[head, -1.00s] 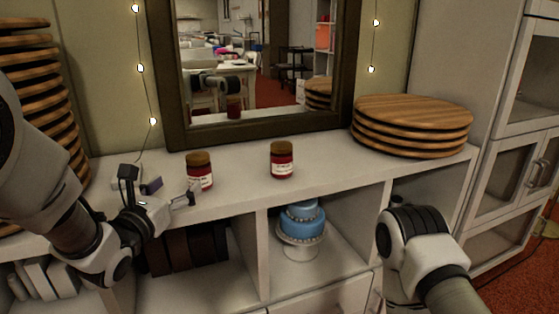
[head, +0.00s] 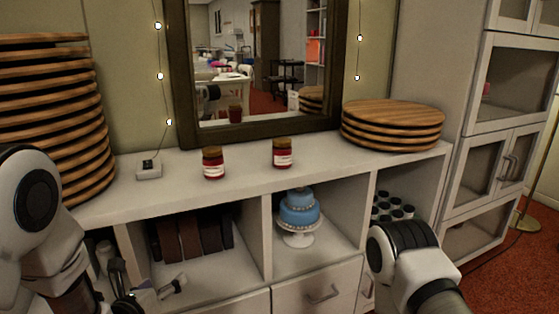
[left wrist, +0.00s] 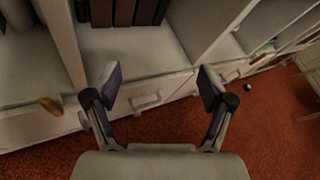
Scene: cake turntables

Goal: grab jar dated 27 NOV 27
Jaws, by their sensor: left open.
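Two red jars with brown lids and white labels stand upright on the white shelf top (head: 243,184) in the head view. The left jar (head: 213,163) is nearer the middle of the shelf, and the right jar (head: 282,154) is below the mirror. Their label dates are too small to read. My left gripper (head: 156,290) is low, in front of the cabinet's lower part, well below and apart from both jars. In the left wrist view its fingers (left wrist: 157,88) are spread and empty. My right arm shows at lower right, but its gripper is not visible.
Stacks of round wooden boards stand at the left (head: 60,120) and right (head: 392,125) of the shelf top. A small white box (head: 148,172) sits near the left stack. A blue cake (head: 299,210) is in a cubby below. A mirror (head: 260,128) stands behind the jars.

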